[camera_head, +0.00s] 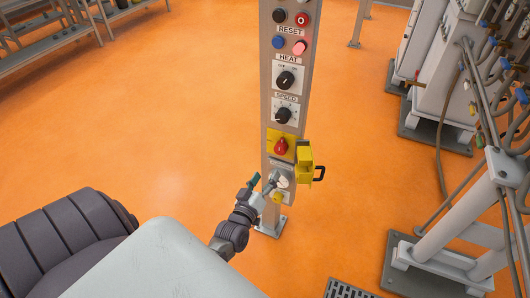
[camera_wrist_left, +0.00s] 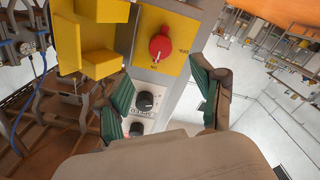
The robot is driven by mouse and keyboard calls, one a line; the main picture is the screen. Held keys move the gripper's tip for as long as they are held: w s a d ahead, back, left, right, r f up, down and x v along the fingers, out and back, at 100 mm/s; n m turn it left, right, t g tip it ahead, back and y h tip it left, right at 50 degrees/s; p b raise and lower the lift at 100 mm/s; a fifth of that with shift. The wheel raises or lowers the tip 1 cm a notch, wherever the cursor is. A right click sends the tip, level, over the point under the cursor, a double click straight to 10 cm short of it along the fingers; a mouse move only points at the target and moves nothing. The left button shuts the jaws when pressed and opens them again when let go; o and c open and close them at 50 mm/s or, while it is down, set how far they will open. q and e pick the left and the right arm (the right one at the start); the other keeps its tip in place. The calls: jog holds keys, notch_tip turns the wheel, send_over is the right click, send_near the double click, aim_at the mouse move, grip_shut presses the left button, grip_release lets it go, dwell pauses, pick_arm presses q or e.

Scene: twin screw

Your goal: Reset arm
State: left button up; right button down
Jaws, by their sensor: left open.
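My left gripper (camera_head: 264,182) is in front of the lower part of the grey control post (camera_head: 267,135), below the red rotary switch (camera_head: 281,146). In the left wrist view its two green-padded fingers (camera_wrist_left: 162,85) are spread apart with nothing between them. The red switch (camera_wrist_left: 160,44) on its yellow plate (camera_wrist_left: 178,62) shows beyond the fingertips there. I cannot tell whether a finger touches the post. The lowest part of the panel is partly hidden by the gripper. My right gripper is not in view.
A yellow hinged cover (camera_head: 304,160) sticks out right of the post. Above are the speed knob (camera_head: 283,115), heat knob (camera_head: 286,80) and several buttons. Grey machinery with pipes (camera_head: 455,70) stands right, shelving (camera_head: 45,40) back left. The orange floor (camera_head: 150,120) between is clear.

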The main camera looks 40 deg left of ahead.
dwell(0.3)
pick_arm(q)
jog(key=s+d+f+m+g+h, duration=0.1)
jog(key=s+d+f+m+g, duration=0.15)
jog(key=s+f, duration=0.45)
jog(key=s+d+f+m+g+h, duration=0.2)
jog(key=d+f+g, duration=0.1)
jog(key=f, duration=0.8)
jog(key=s+d+f+m+g+h, duration=0.1)
jog(key=s+d+f+m+g, duration=0.15)
jog(key=s+f, duration=0.45)
jog(key=s+d+f+m+g, duration=0.1)
jog(key=s+f+g, duration=0.1)
jog(key=s+f, duration=0.3)
jog(key=s+d+f+m+g, duration=0.1)
jog(key=s+f, duration=0.4)
jog(key=s, duration=0.7)
jog(key=s+d+f+m+g, duration=0.1)
jog(key=s+f+m+g, duration=0.1)
jog(key=s+f+g, duration=0.3)
jog(key=s, duration=0.3)
jog(key=shift+s+f+m, duration=0.15)
jog(key=shift+f+m, duration=0.1)
jog(key=shift+m, duration=0.05)
